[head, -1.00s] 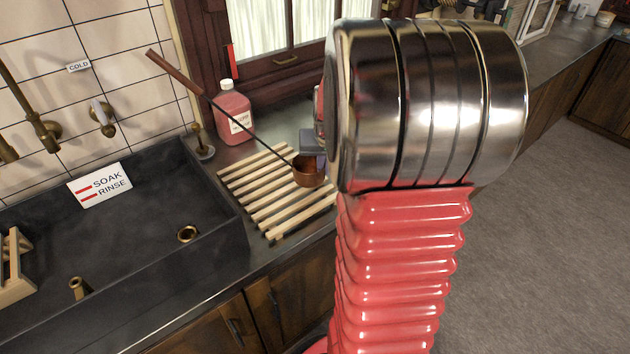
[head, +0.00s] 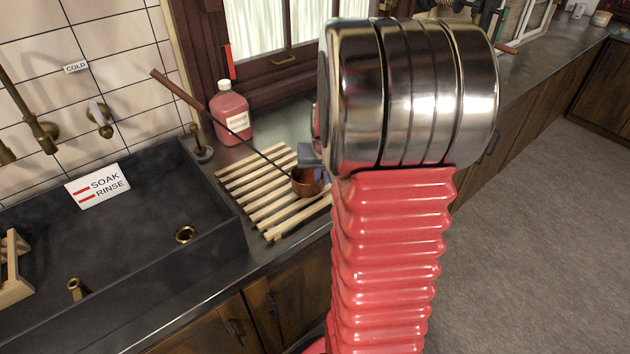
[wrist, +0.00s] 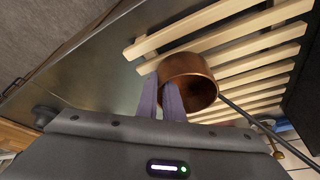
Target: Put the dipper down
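The dipper has a copper cup (head: 307,186) and a long thin dark handle with a wooden grip (head: 178,90). The cup is at the slatted wooden rack (head: 262,212); I cannot tell whether it touches the slats. The handle slants up to the left, its grip end in the air past the bottle. In the wrist view, my gripper (wrist: 168,100) has its two grey fingers close together at the rim of the copper cup (wrist: 196,82), seemingly pinching its wall. In the head view my arm hides most of the gripper.
A dark sink (head: 120,230) with a soak/rinse sign (head: 98,186) lies left of the rack. A pink bottle (head: 231,115) and a small brass-and-wood item (head: 200,145) stand behind the rack, below the window. The counter's front edge runs close before the rack.

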